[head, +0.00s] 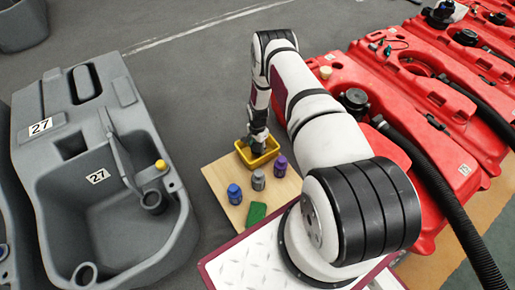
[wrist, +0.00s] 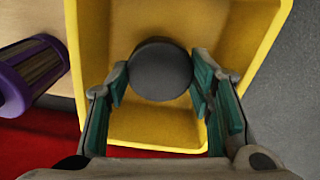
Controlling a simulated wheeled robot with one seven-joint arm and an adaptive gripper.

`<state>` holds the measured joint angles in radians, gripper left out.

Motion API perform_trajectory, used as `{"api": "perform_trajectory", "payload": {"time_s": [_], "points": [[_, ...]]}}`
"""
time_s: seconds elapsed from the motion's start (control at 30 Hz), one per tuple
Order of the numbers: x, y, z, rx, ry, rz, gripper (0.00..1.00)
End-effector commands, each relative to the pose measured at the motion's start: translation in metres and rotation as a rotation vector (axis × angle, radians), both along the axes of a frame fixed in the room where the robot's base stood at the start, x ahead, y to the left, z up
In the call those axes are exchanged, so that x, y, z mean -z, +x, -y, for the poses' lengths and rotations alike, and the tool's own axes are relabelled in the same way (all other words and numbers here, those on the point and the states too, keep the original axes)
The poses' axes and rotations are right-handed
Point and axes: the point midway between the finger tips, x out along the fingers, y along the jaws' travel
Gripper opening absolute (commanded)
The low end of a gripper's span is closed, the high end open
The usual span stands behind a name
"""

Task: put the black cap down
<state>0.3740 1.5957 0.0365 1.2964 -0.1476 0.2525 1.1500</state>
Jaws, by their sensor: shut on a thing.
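The black cap (wrist: 160,70) is a round dark disc between the green-padded fingers of my gripper (wrist: 162,88) in the wrist view. The fingers are shut on its sides. It is held over the yellow tray (wrist: 271,45), whose walls surround it in the picture. I cannot tell whether the cap touches the tray's floor. In the head view my gripper (head: 258,146) points down into the yellow tray (head: 268,161), and the cap is hidden there.
The tray stands at the back of a wooden board (head: 217,182). A purple bottle (head: 280,166), a grey bottle (head: 258,180), a blue bottle (head: 234,193) and a green block (head: 256,213) are in front of it. Red tanks (head: 415,95) stand right, a grey tank (head: 100,170) left.

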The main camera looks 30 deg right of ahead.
Motion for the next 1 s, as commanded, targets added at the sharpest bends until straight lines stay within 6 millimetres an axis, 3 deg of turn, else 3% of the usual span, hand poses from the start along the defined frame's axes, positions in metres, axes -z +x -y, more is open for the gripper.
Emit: {"api": "perform_trajectory", "payload": {"time_s": [0.07, 0.47, 0.5, 0.87, 1.0], "points": [[0.01, 0.0, 0.0, 0.0, 0.0, 0.0, 0.14], [0.013, 0.0, 0.0, -0.001, 0.0, 0.001, 0.14], [0.012, 0.0, 0.0, 0.0, 0.0, 0.0, 0.55], [0.011, 0.0, 0.0, -0.001, 0.0, 0.001, 0.56], [0.0, 0.001, 0.0, -0.001, -0.001, 0.002, 0.56]]}}
